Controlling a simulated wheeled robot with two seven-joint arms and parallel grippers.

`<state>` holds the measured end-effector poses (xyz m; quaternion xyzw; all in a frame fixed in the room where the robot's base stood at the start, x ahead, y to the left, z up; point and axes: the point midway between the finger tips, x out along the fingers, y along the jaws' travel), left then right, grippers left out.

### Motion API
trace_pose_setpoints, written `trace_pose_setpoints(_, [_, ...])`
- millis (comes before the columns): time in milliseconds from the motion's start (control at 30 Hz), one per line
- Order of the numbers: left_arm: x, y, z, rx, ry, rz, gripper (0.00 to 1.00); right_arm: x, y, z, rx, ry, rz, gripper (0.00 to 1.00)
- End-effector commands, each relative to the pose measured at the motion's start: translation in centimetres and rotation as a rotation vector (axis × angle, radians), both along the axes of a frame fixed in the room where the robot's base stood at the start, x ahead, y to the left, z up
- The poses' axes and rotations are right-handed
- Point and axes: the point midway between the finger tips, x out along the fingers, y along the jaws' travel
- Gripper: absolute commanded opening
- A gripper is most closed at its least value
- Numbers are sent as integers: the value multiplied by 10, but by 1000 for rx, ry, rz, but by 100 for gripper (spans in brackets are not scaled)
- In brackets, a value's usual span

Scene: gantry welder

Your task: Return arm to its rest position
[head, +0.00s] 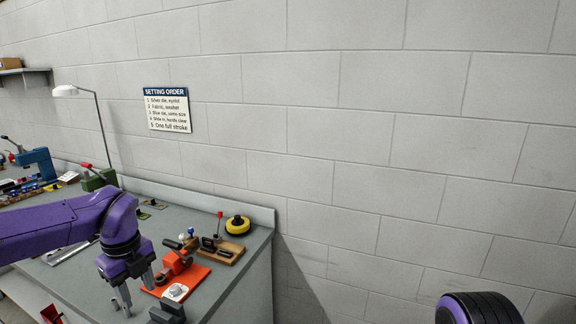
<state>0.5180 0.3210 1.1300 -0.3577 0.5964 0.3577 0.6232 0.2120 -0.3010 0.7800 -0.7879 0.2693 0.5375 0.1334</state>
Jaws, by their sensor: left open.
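My left arm, purple with black joints, comes in from the left over the workbench (218,284). My left gripper (136,298) points down, its two grey fingers apart with nothing seen between them. It is beside the left edge of an orange-red base (190,274) that carries a small red device. Whether the fingertips touch the bench is unclear. Of my right arm only a purple and black rounded part shows at the bottom right; the right gripper is out of the picture.
A wooden block (221,251) with red-topped lever and a yellow-black round item (237,225) stand near the bench's right end. A black piece (168,312) sits at the front. A lamp (66,91), green press (98,180) and blue press (38,163) stand left. Wall sign (167,109) hangs behind.

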Motion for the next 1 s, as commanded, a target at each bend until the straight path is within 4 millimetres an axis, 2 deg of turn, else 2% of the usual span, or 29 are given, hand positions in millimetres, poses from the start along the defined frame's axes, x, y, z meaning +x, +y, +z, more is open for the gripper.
trace_pose_setpoints(267, [9,29,-14,235,-61,-357,46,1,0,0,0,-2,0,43])
trace_pose_setpoints(367, [12,38,-30,384,-45,-562,46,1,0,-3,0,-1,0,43])
trace_pose_setpoints(467, [14,44,-57,557,11,-826,46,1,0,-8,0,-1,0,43])
trace_pose_setpoints(567, [11,44,-99,744,121,-1170,46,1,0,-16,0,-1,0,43])
trace_pose_setpoints(667, [-1,35,-155,909,272,-1588,46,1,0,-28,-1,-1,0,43])
trace_pose_setpoints(733, [-19,24,-201,990,389,-1912,46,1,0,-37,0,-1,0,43])
trace_pose_setpoints(800, [-43,10,-247,1030,489,-2230,46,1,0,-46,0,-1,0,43])
trace_pose_setpoints(867, [-69,-1,-283,1034,556,-2475,46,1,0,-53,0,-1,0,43])
trace_pose_setpoints(900, [-89,-9,-306,1020,587,-2630,46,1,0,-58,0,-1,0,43])
trace_pose_setpoints(967, [-121,-18,-337,981,621,-2844,46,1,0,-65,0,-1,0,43])
trace_pose_setpoints(1000, [-145,-23,-357,-913,-613,2892,46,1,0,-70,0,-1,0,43])
